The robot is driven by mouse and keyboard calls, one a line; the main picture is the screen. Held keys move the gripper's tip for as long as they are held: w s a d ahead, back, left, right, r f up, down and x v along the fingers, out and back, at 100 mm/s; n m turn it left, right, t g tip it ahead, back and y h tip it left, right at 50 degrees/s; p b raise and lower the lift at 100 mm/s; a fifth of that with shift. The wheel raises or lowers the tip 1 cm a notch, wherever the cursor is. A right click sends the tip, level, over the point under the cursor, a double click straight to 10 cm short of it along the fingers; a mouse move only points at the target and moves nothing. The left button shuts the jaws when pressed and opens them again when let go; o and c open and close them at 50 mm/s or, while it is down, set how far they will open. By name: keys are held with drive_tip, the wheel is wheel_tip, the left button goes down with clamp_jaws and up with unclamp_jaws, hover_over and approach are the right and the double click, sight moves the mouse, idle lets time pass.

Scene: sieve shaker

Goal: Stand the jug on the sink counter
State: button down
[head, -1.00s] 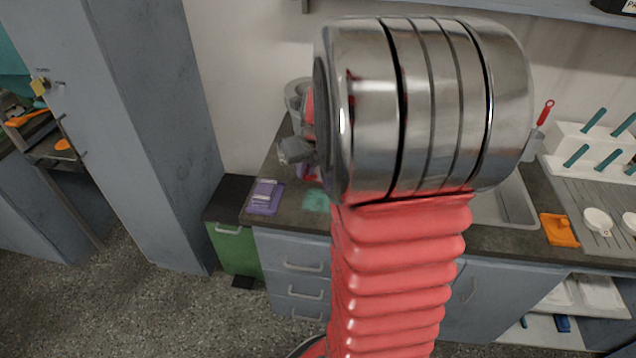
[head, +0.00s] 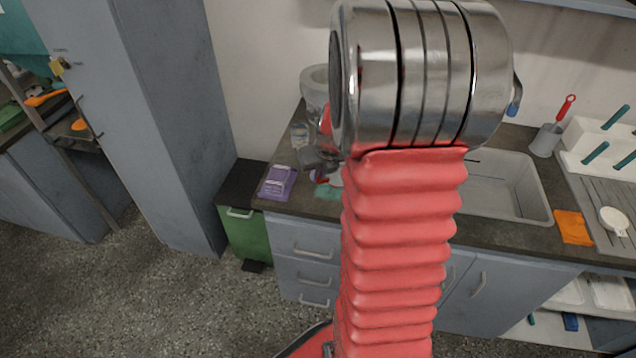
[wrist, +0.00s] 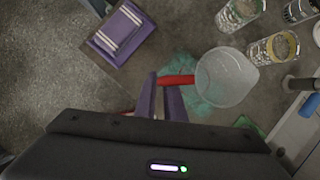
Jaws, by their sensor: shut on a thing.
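The clear jug (wrist: 226,77) with a red handle (wrist: 177,80) is in the wrist view, seen from above, over the dark counter (wrist: 205,25). My gripper (wrist: 163,84) is shut on the red handle, with the jug's body to the right of the fingers. I cannot tell whether the jug's base touches the counter. In the head view my gripper (head: 322,160) is over the counter's left end, partly behind my arm, and the jug is mostly hidden. The sink (head: 505,187) is to the right.
A folded purple cloth (wrist: 121,32) lies left of the jug. A teal cloth (wrist: 196,97) is under or beside it. Glass jars (wrist: 275,47) stand close on the right. A green bin (head: 246,234) is left of the counter. An orange cloth (head: 573,228) lies right of the sink.

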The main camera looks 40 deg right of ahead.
sight(319, 183)
drive_tip(key=shift+f, duration=1.8)
drive_tip(key=shift+f, duration=0.1)
drive_tip(key=c, duration=1.8)
unclamp_jaws()
drive_tip(key=shift+c, duration=0.2)
drive_tip(key=v, duration=1.2)
drive_tip(key=shift+a, duration=0.1)
